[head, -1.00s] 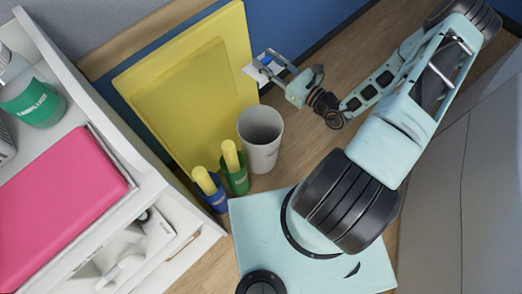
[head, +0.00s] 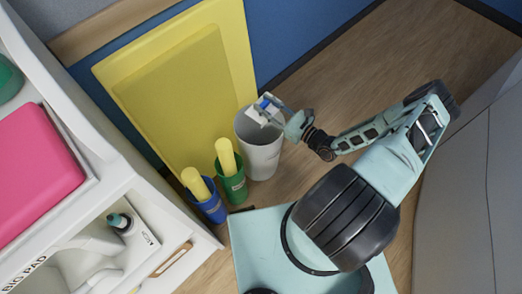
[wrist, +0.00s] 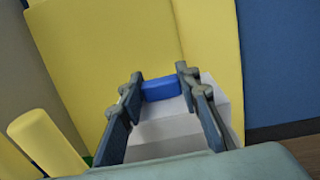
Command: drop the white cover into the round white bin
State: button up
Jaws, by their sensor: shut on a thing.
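The round white bin (head: 262,160) stands upright on the wooden floor in the head view, its open mouth facing up. My gripper (head: 271,106) is over the bin's mouth and comes in from the right. It is shut on the white cover (head: 258,116), a small white piece with a blue part showing. In the wrist view, my gripper (wrist: 163,88) has the white cover (wrist: 160,132) between its fingers, with the blue part at the far end. The bin's inside is partly hidden by the cover and gripper.
A green cup (head: 232,184) and a blue cup (head: 209,205), each with a yellow roll, stand left of the bin. Yellow boards (head: 175,90) lean on the blue wall behind. A white drawer unit (head: 150,205) is at left. Bare floor (head: 345,75) lies right of the bin.

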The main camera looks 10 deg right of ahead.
notch_tip(320, 180, down, 5)
jog(key=b, duration=0.3)
jog(key=shift+f+b, duration=0.1)
jog(key=shift+b, duration=0.25)
jog(key=o, duration=1)
jog(key=v, duration=1.2)
